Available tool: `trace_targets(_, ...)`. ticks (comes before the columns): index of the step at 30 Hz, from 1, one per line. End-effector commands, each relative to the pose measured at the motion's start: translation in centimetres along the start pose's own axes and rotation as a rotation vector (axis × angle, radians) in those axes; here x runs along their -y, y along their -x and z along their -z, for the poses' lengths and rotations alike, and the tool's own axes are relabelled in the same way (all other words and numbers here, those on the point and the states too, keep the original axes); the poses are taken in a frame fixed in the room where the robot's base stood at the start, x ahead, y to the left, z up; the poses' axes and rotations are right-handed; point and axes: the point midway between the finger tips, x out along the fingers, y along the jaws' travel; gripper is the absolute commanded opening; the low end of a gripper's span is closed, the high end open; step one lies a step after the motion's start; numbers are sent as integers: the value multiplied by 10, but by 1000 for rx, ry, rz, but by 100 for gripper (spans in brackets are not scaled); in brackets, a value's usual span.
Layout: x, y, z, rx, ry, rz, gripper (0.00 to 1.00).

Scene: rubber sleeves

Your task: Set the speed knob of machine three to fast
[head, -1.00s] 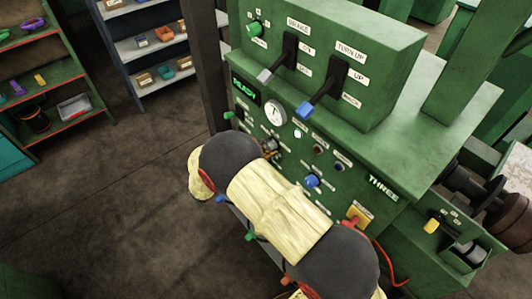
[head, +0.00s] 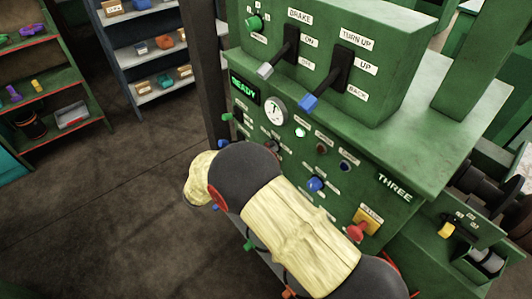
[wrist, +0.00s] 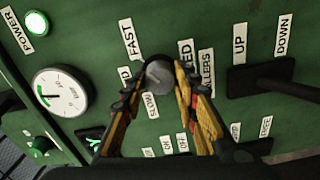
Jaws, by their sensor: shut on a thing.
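Machine three (head: 420,150) is a green cabinet with the sign THREE (head: 395,187). In the wrist view its speed knob (wrist: 158,76) is a round grey knob ringed by labels reading FAST (wrist: 131,40), SLOW (wrist: 151,105) and a partly covered one ending in "ID". My gripper (wrist: 160,84) is shut on the knob, one yellow-and-black finger on each side. I cannot tell clearly which label the knob points to. In the head view my arm hides the gripper and most of the knob area.
A round gauge (wrist: 60,92) and a lit green power lamp (wrist: 37,23) are left of the knob. A dark roller lever (wrist: 262,77) is close on the right. In the head view, brake and turn-up levers (head: 338,80) stick out above, and a red emergency-style button (head: 357,231) sits lower right.

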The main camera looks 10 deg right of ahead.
Motion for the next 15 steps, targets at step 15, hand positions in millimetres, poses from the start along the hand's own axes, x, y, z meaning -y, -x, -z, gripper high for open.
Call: trace_targets(15,3,0,-2,1,-6,3,32)
